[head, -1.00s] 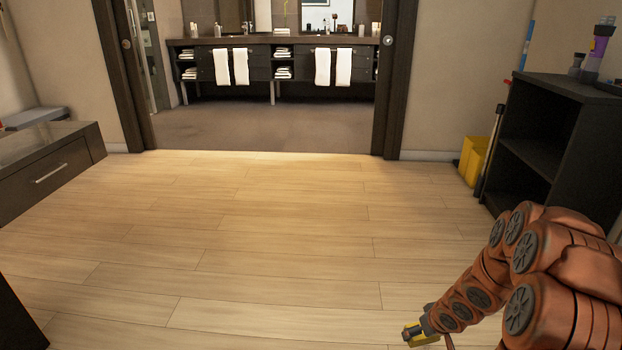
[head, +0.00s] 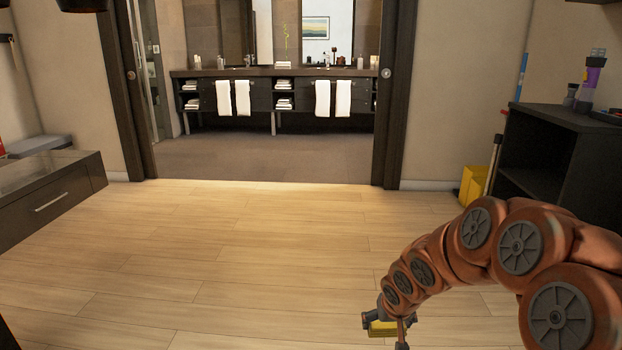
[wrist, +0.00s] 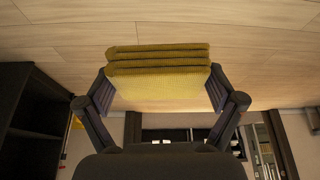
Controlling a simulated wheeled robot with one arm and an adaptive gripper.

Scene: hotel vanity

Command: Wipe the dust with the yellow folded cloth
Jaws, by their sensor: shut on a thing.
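The yellow folded cloth (wrist: 158,82) is held between the two fingers of my gripper (wrist: 160,88) in the wrist view. The fingers press on its left and right sides, and its folded layers show. In the head view the cloth (head: 382,328) is a small yellow patch at the end of my arm, low in the picture and above the wood floor. I cannot make out any dust in these frames.
The wood floor (head: 230,250) ahead is clear up to a wide doorway. Beyond it stands a dark vanity counter (head: 262,72) with hanging white towels. A low drawer unit (head: 50,198) is at left. A dark shelf (head: 560,120) and a yellow bucket (head: 474,188) are at right.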

